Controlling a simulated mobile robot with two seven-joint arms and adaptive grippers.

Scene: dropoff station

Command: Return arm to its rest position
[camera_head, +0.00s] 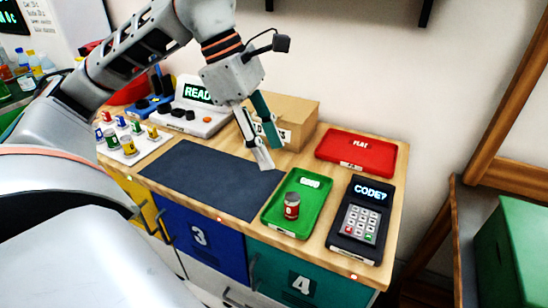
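My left arm comes in from the left and reaches over the table (165,158). My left gripper (270,156) points down above the back right corner of the dark mat (205,178), in front of a cardboard box (287,113). Its two fingers stand apart with nothing seen between them, so it is open and empty. A small red-and-grey can (291,206) stands upright in the green tray (273,222), to the right of and nearer than the gripper, and apart from it. My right gripper is not in view.
A red tray (356,153) and a keypad reading "CODE?" (358,222) are on the right. A scale-like device reading "READ" (193,106) and a white rack of small coloured bottles (128,143) are on the left. The dark mat is clear. A green bin (518,250) stands far right.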

